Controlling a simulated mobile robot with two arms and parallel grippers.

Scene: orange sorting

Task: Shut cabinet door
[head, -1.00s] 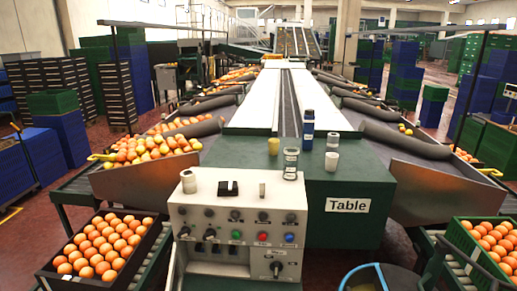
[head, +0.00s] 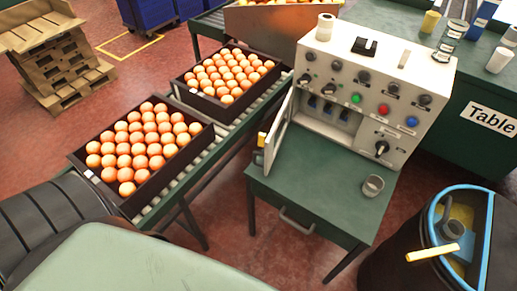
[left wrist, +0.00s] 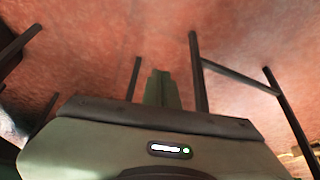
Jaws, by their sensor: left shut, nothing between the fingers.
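The white control cabinet (head: 345,62) stands on a green table in the head view. A low opening in its front holds several switches (head: 328,108). Its narrow pale door (head: 278,132) stands open, swung out at the left end of the opening toward me. In the left wrist view my left gripper (left wrist: 162,78) has its fingers together, with nothing between them, above the red floor. The cabinet door does not show in that view. My left gripper and my right gripper are not seen in the head view.
Crates of oranges (head: 82,172) lie on the roller conveyor at left. A blue-rimmed bin (head: 402,262) stands at right. Dark table legs (left wrist: 197,75) show in the left wrist view.

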